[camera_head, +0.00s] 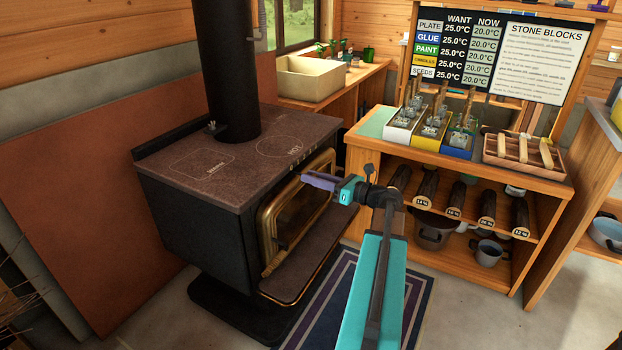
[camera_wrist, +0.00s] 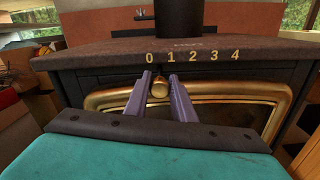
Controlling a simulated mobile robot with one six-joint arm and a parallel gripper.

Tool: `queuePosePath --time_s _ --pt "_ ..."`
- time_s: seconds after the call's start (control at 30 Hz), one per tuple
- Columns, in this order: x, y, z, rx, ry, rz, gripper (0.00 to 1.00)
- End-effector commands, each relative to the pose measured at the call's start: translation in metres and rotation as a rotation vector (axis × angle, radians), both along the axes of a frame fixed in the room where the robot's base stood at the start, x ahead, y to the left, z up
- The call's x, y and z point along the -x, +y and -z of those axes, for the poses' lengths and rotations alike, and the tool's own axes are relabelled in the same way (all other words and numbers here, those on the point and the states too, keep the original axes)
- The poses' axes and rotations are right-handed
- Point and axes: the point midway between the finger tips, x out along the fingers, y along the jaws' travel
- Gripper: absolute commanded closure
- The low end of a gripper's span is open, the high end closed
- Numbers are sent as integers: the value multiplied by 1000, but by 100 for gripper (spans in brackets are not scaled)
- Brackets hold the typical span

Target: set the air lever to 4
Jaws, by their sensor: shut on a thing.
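The black stove (camera_head: 190,230) stands at the left of the head view with its brown top plate. In the wrist view its front edge carries the gold numbers 0 to 4 (camera_wrist: 193,56). The air lever's brass knob (camera_wrist: 160,86) sits below the numbers, between 0 and 1 as seen from here. My gripper (camera_head: 308,178) reaches the stove front from the right. In the wrist view the purple fingers of my gripper (camera_wrist: 160,82) are shut on the knob, one on each side. The lever's shaft is hidden, and the knob cannot be made out in the head view.
The brass-framed stove door (camera_head: 290,220) lies just below the knob. A stovepipe (camera_head: 226,75) rises from the stove top. A wooden shelf (camera_head: 480,175) with block trays and logs stands to the right. A striped rug (camera_head: 325,310) lies on the floor.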

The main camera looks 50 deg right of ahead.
Motion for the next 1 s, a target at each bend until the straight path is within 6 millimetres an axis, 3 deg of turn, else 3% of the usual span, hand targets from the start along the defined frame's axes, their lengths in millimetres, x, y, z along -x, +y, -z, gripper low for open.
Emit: queuePosePath --time_s 0.7,1.0 --pt "-24 -98 -3 0 2 4 100" --pt "-31 -130 -2 0 2 5 100"
